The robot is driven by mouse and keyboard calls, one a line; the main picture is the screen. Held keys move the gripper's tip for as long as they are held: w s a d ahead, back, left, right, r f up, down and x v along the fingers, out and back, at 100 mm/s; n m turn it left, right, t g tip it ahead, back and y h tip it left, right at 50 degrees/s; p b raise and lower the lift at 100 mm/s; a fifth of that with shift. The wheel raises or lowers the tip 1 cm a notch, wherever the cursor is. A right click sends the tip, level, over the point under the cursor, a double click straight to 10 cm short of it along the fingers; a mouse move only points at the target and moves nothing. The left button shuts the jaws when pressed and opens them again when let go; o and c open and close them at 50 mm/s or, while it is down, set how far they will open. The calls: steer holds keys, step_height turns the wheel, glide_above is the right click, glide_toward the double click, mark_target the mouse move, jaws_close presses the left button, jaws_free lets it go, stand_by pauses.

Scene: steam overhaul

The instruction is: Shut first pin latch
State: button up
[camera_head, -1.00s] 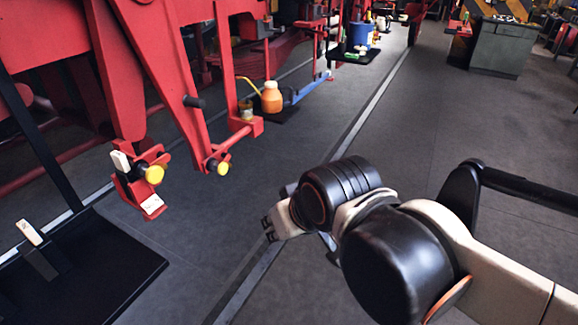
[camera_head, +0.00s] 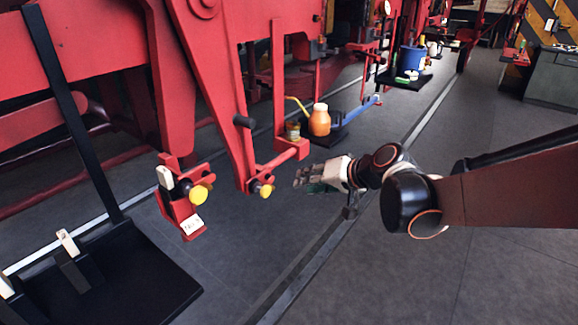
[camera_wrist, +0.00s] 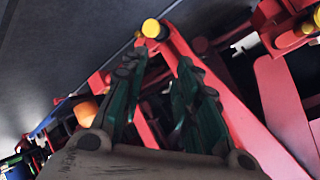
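A small red latch bracket (camera_head: 182,211) hangs from the red frame at left, with a yellow knob (camera_head: 199,194), a white-tipped lever (camera_head: 165,178) standing up and a white tag. To its right, a second yellow knob (camera_head: 266,190) sits at the foot of a slanted red bar. My gripper (camera_head: 303,178) is in the air right of this second knob, apart from it. In the wrist view my gripper (camera_wrist: 160,72) has its two green-lined fingers spread, with nothing between them. A yellow knob (camera_wrist: 152,28) on a red bar shows beyond the fingertips. Which one is the first pin latch is unclear.
An orange bottle (camera_head: 319,120) and a can stand behind my gripper. A blue bucket (camera_head: 411,58) is farther back. The grey floor at right is open.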

steer(key=w+a+f+t+y, duration=0.1)
steer(key=w+a+f+y, duration=0.25)
steer(key=w+f, duration=0.5)
steer(key=m+t+y+b, duration=0.1)
steer(key=m+t+y, duration=0.1)
steer(key=y, duration=0.1)
glide_toward(274, 188)
steer(key=x, duration=0.8)
steer(key=shift+s+a, duration=0.1)
steer(key=shift+a, duration=0.05)
steer(key=shift+w+a, duration=0.5)
steer(key=shift+f, duration=0.1)
steer(key=shift+c, duration=0.4)
